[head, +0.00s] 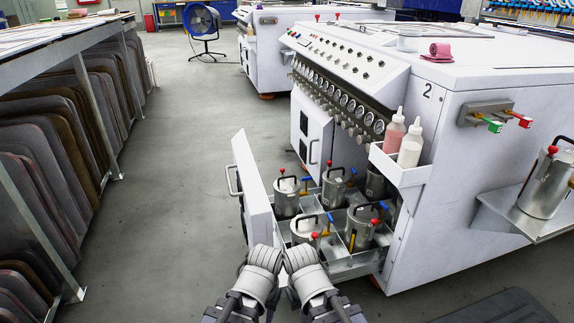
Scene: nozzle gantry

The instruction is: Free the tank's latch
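Several metal tanks with black handles and red and blue knobs stand in a pulled-out drawer (348,268) of the white machine. The nearest tanks are a left one (304,232) and a right one (361,229). Another tank (545,187) stands on a side shelf at the right. I cannot make out which part is a latch. My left gripper (265,256) and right gripper (299,257) are side by side at the bottom centre, in front of the drawer. They overlap its near edge in the picture; contact is unclear. Their fingers are seen from behind, so their opening is hidden.
The drawer's tall white front panel (253,190) with a handle stands left of the tanks. A small bin (398,172) with two bottles hangs on the machine (470,195). A rack of dark mats (60,150) lines the left. The grey floor (190,150) between is clear.

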